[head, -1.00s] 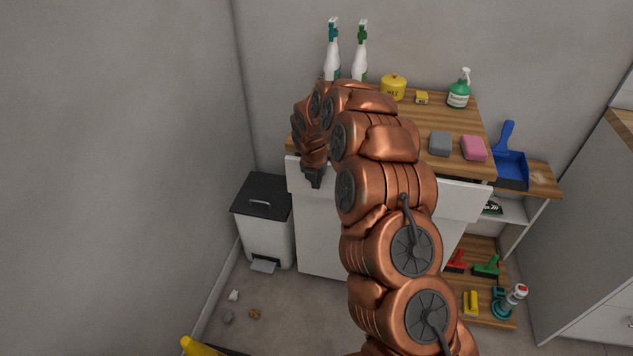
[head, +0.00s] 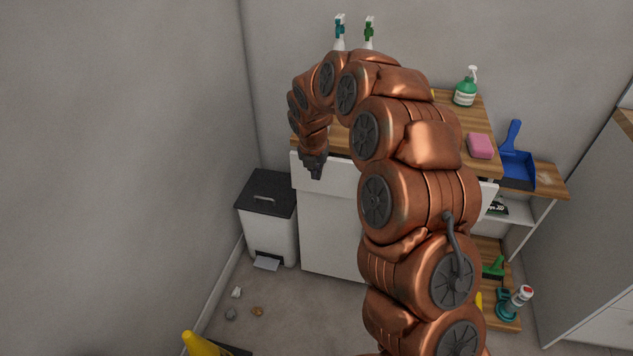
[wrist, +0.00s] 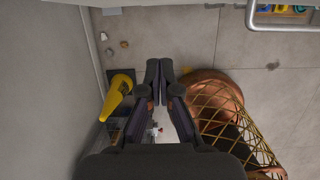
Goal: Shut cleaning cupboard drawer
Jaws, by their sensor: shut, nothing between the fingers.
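The cleaning cupboard (head: 325,235) is a white unit with a wooden top, against the back wall. Its wide white drawer front (head: 338,178) sits just under the top and appears to stand a little forward of the cupboard body; my arm hides its middle and much of its right part. My gripper (head: 316,177) points down near the drawer front's left part, with its tips overlapping it in the head view. I cannot tell whether they touch. In the wrist view my gripper (wrist: 162,68) has its fingers together, empty, above the floor.
A white bin with a black lid (head: 268,192) stands left of the cupboard. Spray bottles, a pink sponge (head: 480,145) and a blue dustpan (head: 516,165) are on the right and back. A yellow object (head: 203,344) and small litter (head: 257,311) lie on the floor.

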